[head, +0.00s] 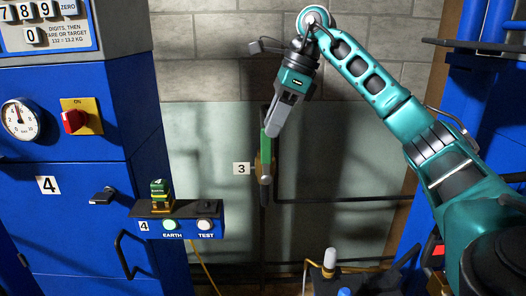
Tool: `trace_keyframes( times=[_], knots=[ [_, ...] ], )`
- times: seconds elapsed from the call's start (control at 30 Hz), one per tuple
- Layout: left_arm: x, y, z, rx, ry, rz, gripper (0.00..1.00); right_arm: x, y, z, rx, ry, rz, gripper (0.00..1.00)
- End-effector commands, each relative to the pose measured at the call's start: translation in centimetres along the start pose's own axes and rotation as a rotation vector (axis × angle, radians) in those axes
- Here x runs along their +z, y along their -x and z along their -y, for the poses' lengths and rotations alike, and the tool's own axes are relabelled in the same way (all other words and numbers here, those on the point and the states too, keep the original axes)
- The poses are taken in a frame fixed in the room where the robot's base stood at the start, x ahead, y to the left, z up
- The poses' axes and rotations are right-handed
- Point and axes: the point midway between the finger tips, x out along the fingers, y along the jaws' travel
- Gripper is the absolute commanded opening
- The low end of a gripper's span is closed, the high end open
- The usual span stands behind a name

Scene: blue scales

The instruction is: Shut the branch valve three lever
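The branch valve three lever (265,147) is green and stands roughly upright in front of a vertical pipe, beside a white plate (241,169) marked 3. The valve body (264,172) shows at its lower end. My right gripper (271,130) points down from above, with its grey fingers overlapping the lever's upper end in the head view. I see the fingers edge-on, so I cannot tell whether they touch the lever or how far apart they are. The fingers hide the lever's top. My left gripper is not in view.
A blue cabinet (75,215) fills the left, with a small shelf (180,226) jutting out below a green and yellow block (159,195). A dark pipe (335,201) runs right from the valve. The wall around the lever is clear.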

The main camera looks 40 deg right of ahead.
Motion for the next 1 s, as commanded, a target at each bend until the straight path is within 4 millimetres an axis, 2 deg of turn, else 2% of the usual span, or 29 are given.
trace_keyframes(
  times=[0.03, 0.1, 0.3, 0.47, 0.73, 1.0],
  knots=[
    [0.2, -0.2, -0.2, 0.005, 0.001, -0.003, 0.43, -0.2, -1.4, -0.1, 0.003, 0.000, -0.003, 0.38],
    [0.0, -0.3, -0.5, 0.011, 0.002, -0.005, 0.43, -0.1, -2.7, -0.1, 0.003, 0.000, -0.002, 0.38],
    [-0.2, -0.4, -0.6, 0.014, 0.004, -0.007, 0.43, 0.0, -5.2, 0.0, 0.001, 0.000, 0.000, 0.38],
    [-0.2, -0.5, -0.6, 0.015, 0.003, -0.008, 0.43, 0.0, -6.0, 0.0, 0.000, 0.000, 0.001, 0.38],
    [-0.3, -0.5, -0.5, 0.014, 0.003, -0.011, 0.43, 0.1, -6.1, 0.0, 0.000, 0.001, 0.002, 0.38],
    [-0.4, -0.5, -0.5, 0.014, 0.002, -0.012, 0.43, 0.1, -6.1, 0.0, 0.000, 0.001, 0.002, 0.12]
  ],
)
